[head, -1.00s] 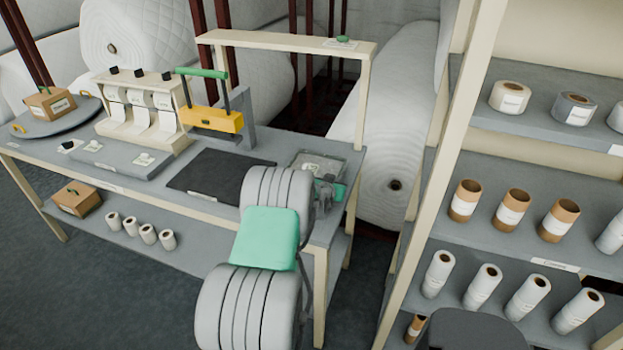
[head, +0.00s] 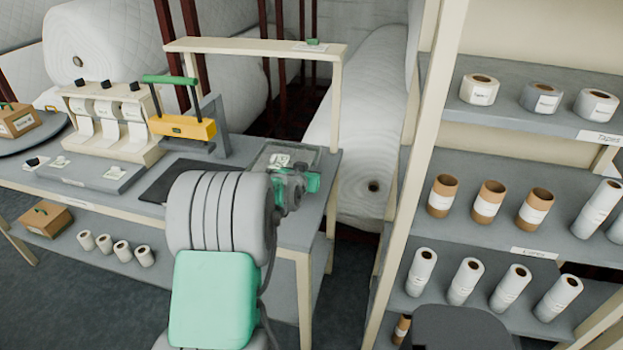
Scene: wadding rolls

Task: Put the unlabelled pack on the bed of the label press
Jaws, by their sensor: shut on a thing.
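The label press (head: 183,127) stands on the bench, with a yellow head and a green handle. My gripper (head: 297,184) is at the bench's right end, beside a shallow grey tray (head: 316,158). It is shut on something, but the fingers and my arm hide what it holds. A small white item (head: 279,159) shows in the tray. A brown carton with a white label (head: 16,121) sits on the round turntable at left. I cannot make out an unlabelled pack clearly.
A dark mat (head: 170,182) lies in front of the press, partly behind my arm. A label dispenser (head: 108,118) stands left of the press. A raised shelf (head: 250,46) spans the back. A rack (head: 470,125) of rolls stands right. Another carton (head: 43,218) is below.

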